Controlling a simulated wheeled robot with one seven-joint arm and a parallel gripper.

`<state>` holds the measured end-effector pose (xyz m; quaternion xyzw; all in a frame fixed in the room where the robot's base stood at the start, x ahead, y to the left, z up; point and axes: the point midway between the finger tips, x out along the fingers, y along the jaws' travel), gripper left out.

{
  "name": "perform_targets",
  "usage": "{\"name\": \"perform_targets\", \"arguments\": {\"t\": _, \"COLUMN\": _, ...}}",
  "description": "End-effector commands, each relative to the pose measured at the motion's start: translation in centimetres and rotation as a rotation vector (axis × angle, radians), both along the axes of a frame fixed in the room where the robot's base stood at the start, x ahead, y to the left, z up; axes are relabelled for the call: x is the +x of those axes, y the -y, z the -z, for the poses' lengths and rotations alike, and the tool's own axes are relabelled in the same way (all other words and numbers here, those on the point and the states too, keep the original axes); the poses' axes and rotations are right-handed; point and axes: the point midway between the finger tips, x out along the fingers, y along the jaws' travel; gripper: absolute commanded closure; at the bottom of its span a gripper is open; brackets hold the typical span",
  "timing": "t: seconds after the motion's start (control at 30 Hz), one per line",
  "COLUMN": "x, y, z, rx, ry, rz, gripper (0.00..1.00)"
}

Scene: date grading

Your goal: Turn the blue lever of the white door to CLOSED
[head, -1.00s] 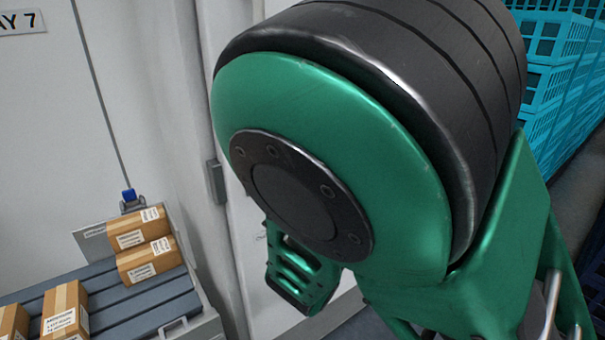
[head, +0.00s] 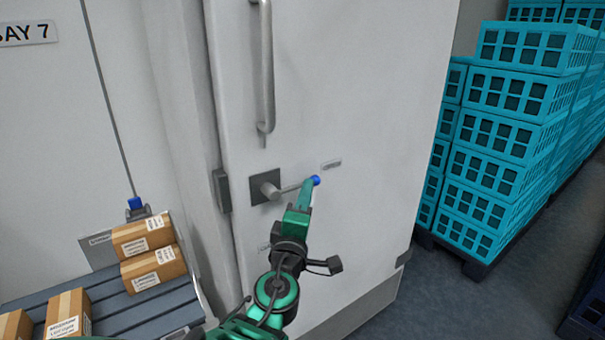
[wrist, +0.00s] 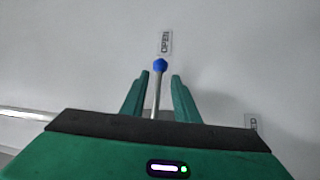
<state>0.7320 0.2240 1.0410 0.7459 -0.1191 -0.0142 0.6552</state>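The white door (head: 360,110) has a lever with a grey square base and a metal rod, tipped by a blue knob (head: 316,180). In the head view the lever points right and slightly up. In the wrist view the blue knob (wrist: 160,65) lies beside a label (wrist: 166,42) that seems to read OPEN. A second label (wrist: 251,122) sits lower right, its text too small to read. My gripper (head: 306,190) is at the lever's outer end. In the wrist view its two green fingers (wrist: 160,83) stand apart on either side of the rod, with gaps on both sides.
A long vertical pull handle (head: 266,70) is on the door above the lever. Stacked turquoise crates (head: 505,130) stand at right. Grey floor is clear between door and crates.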

Motion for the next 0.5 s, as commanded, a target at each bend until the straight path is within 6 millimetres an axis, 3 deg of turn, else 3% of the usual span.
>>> {"name": "perform_targets", "arguments": {"t": 0.2, "x": 3.5, "y": 0.8, "z": -0.5, "rx": 0.000, "ry": 0.001, "rz": 0.003, "gripper": 0.72}}
{"name": "perform_targets", "arguments": {"t": 0.5, "x": 5.4, "y": 1.2, "z": -0.7, "rx": 0.000, "ry": 0.000, "rz": 0.001, "gripper": 0.72}}
